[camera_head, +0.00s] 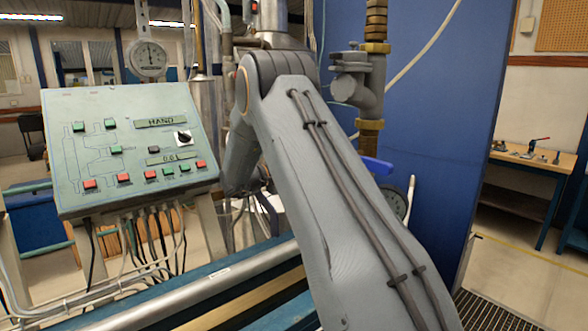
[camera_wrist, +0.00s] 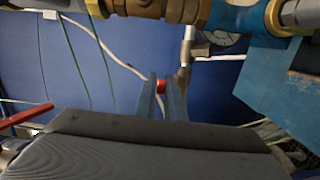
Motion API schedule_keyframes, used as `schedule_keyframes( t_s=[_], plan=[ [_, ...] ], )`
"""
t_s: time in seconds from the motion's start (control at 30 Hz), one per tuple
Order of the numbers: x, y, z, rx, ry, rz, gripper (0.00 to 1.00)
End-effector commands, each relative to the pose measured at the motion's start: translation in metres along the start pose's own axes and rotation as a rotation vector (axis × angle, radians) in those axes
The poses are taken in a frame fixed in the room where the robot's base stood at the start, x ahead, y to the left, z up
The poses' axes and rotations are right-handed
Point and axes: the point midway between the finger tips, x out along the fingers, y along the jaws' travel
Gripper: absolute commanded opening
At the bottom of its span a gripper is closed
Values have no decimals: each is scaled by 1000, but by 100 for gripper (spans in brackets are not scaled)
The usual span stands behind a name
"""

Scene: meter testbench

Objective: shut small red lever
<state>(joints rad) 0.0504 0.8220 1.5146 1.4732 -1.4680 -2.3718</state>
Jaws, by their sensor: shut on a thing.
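In the wrist view my gripper (camera_wrist: 161,92) reaches forward from the dark grey wrist housing, its two narrow fingers close together. The small red lever (camera_wrist: 161,86) shows as a small red patch between the fingertips, and the fingers are shut on it. Most of the lever is hidden by the fingers, so its angle cannot be told. A grey pipe (camera_wrist: 187,60) stands just to the right of the fingertips. In the head view my own arm hides the gripper and the lever.
A longer red bar (camera_wrist: 25,115) lies at the left of the wrist view. Brass fittings (camera_wrist: 150,8) and a blue part (camera_wrist: 270,85) are close above and to the right. The control panel (camera_head: 100,185) stands left in the head view; a blue wall (camera_head: 435,110) is behind.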

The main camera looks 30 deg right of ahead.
Motion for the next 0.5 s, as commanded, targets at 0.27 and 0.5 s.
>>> schedule_keyframes(
  t_s=[0.27,0.5],
  plan=[
    [10,0,3,1,-64,1,0],
    [9,1,4,1,-69,2,0]
  ],
)
